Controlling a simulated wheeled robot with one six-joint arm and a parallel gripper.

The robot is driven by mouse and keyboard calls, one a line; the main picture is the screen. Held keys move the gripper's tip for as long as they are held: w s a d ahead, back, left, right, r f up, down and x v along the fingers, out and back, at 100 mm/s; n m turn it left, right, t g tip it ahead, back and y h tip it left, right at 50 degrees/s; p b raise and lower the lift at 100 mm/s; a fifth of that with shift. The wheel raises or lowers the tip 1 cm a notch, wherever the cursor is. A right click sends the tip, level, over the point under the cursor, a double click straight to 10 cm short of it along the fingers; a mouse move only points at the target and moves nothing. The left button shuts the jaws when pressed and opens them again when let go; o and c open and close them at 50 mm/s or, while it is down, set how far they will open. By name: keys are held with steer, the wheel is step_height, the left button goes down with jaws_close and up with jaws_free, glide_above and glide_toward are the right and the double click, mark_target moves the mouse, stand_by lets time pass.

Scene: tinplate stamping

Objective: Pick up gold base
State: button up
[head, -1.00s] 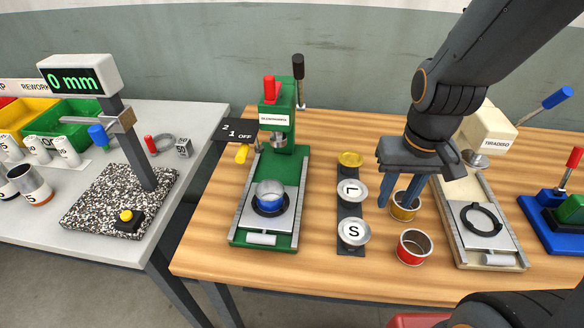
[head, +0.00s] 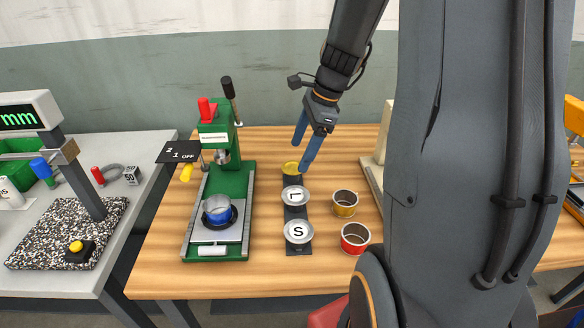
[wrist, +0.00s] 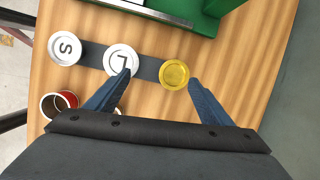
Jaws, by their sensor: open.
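The gold base (head: 291,168) is a small round gold disc at the far end of a dark strip (head: 297,213) on the wooden table. In the wrist view the gold base (wrist: 174,74) lies ahead of the fingertips, nearer the right finger. My gripper (head: 304,155) is open and empty, with its blue fingers pointing down just above and beside the gold base. In the wrist view my gripper (wrist: 160,78) has its left fingertip over the edge of the silver disc marked L (wrist: 121,60).
A silver disc marked S (head: 298,231) lies at the strip's near end. A gold cup (head: 345,203) and a red cup (head: 355,238) stand right of the strip. A green press (head: 232,180) with a blue-banded cup (head: 219,212) stands left. My arm hides the table's right side.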

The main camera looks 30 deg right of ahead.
mark_target(293, 167)
steer(key=shift+w+d+f+m+t+y+p, duration=0.1)
steer(key=shift+w+f+m+p, duration=0.2)
steer(key=shift+w+f+m, duration=0.6)
steer(key=shift+w+d+f+m+t+y+p, duration=0.1)
steer(key=shift+w+f+m+p, duration=0.25)
steer(key=shift+f, duration=0.95)
steer(key=shift+w+f+m+t+y+p, duration=0.1)
steer(key=shift+w+f+m+p, duration=0.2)
steer(key=shift+w+f+m, duration=0.6)
steer(key=shift+s+f+n, duration=0.15)
steer(key=shift+s+n, duration=0.05)
steer(key=shift+n, duration=0.15)
steer(key=c, duration=1.1)
